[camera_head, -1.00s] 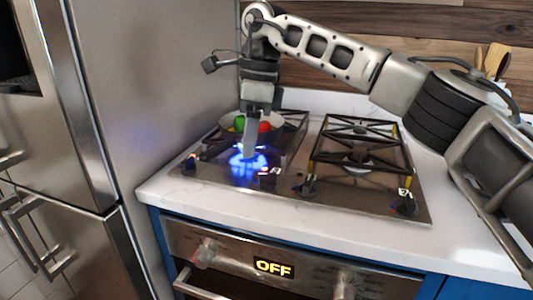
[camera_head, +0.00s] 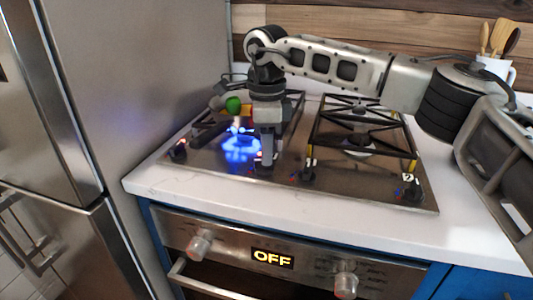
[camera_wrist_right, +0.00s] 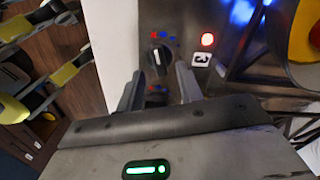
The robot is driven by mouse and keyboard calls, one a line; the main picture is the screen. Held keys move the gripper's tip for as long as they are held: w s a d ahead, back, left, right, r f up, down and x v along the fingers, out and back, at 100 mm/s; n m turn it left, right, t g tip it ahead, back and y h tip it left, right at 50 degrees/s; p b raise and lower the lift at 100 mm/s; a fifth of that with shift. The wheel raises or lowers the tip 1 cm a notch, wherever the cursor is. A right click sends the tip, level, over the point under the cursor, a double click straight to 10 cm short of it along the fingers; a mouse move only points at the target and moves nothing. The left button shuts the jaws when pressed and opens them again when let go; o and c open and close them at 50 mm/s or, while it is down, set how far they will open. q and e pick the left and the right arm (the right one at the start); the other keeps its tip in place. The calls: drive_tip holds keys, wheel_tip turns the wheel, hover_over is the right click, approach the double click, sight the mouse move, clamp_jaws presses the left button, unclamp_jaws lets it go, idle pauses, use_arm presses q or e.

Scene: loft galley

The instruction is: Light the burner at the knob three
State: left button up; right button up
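Knob three (camera_wrist_right: 157,57) is a dark knob with a light pointer line on the steel panel. Its "3" label (camera_wrist_right: 205,58) and a glowing red light (camera_wrist_right: 207,40) lie beside it. My right gripper (camera_head: 267,162) is over this knob at the cooktop's front, largely hiding it in the head view. In the wrist view its two fingers (camera_wrist_right: 160,78) are apart, with the knob just beyond and between their tips; contact is not clear. A blue flame (camera_head: 240,150) burns at the front left burner. My left gripper does not show.
A pan with a green item (camera_head: 233,104) sits at the back left, partly hidden by my arm. Other knobs (camera_head: 177,152) (camera_head: 309,172) (camera_head: 413,190) line the front edge. The oven (camera_head: 272,260) reads OFF. The fridge (camera_head: 130,80) stands left.

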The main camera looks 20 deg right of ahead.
drive_tip(key=shift+f, duration=1.05)
clamp_jaws()
